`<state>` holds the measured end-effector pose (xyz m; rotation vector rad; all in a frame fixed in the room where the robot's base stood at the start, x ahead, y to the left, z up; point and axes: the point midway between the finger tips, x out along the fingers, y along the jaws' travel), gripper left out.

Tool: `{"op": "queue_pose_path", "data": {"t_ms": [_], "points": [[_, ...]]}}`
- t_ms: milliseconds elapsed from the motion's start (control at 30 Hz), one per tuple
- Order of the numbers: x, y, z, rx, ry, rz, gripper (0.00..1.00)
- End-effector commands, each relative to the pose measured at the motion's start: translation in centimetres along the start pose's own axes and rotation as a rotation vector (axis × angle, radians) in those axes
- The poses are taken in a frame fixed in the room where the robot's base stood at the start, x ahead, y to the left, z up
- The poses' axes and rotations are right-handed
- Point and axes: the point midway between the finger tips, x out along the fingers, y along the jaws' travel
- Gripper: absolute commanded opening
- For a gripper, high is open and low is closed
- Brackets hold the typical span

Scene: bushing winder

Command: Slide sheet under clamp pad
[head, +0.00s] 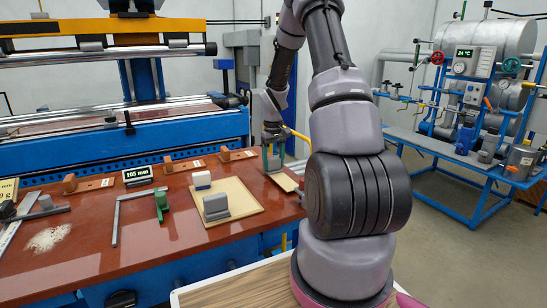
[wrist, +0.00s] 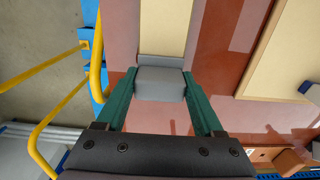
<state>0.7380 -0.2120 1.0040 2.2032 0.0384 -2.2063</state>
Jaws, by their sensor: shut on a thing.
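My gripper (head: 272,154) is at the right part of the red-brown table, beyond my arm's near links. In the wrist view its two green fingers (wrist: 160,92) are shut on a grey block (wrist: 160,84). The block is at the near end of a narrow beige sheet (wrist: 166,25), whose end also shows below the gripper in the head view (head: 286,182). I cannot tell whether the sheet touches the table. Orange clamp pieces (head: 224,155) with small labels stand along the table's back. Which one is the clamp pad is not clear.
Yellow rails (wrist: 95,60) border the table's edge.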

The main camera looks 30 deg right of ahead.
Motion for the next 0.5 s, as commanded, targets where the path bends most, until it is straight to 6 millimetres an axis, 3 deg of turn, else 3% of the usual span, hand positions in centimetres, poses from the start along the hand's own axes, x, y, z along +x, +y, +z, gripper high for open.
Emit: {"op": "queue_pose_path", "data": {"t_ms": [67, 500], "points": [[0.7, 0.0, 0.0, 0.0, -0.001, 0.0, 0.14], [0.5, 0.1, 3.7, 0.001, 0.0, 0.0, 0.14]]}}
